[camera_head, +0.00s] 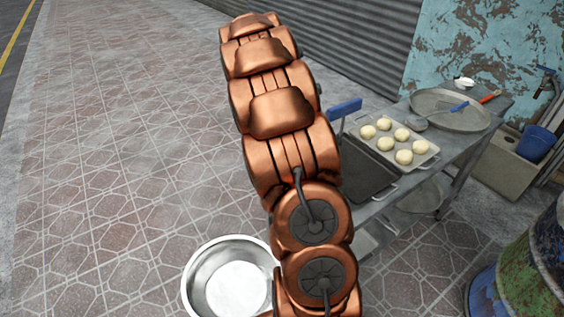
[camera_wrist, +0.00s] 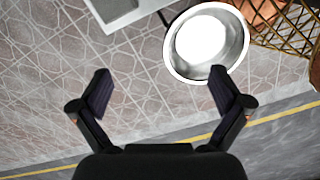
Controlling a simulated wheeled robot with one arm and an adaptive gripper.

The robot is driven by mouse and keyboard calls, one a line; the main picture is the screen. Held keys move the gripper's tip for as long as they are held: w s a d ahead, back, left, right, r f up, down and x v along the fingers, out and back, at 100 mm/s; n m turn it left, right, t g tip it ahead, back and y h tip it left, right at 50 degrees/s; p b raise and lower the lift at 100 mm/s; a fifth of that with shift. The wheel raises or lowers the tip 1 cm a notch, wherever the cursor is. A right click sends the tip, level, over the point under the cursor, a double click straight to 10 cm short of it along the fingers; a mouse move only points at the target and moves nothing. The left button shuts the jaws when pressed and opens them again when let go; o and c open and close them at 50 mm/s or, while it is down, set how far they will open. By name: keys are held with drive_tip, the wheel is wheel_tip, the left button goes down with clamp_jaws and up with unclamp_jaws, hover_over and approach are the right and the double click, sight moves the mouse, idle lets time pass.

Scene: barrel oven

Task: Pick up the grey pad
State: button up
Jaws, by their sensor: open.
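A small grey item (camera_head: 419,123), which may be the grey pad, lies at the right corner of the dough tray on the metal table in the head view. It is too small to make out clearly. My gripper (camera_wrist: 160,88) is open and empty in the wrist view, above the paved ground. No grey pad can be made out between or near its fingers. In the head view my copper arm fills the middle and hides part of the table's left side; my gripper cannot be made out there.
The metal table (camera_head: 470,150) holds a tray of dough balls (camera_head: 428,158), a dark tray (camera_head: 368,178), a round pan (camera_head: 450,118) and a blue-ended tool (camera_head: 345,108). A steel bowl (camera_head: 200,268) stands left of my arm. A barrel (camera_head: 535,260) stands right. Paving at left is clear.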

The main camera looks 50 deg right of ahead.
drive_tip(key=d+f+n, duration=0.1)
drive_tip(key=d+f, duration=0.1)
drive_tip(key=d, duration=0.1)
drive_tip(key=w+d+f+n, duration=0.1)
drive_tip(key=d+f, duration=0.1)
drive_tip(key=d, duration=0.2)
drive_tip(key=w+d+f+n, duration=0.1)
drive_tip(key=d+f+n, duration=0.1)
drive_tip(key=d, duration=0.2)
drive_tip(key=shift+d+f+t, duration=0.2)
drive_tip(key=shift+f+t, duration=0.1)
drive_tip(key=shift+a+f+p, duration=0.1)
drive_tip(key=shift+f+p, duration=1.7)
drive_tip(key=shift+f, duration=2.1)
drive_tip(key=shift+c, duration=0.2)
drive_tip(key=c, duration=1.2)
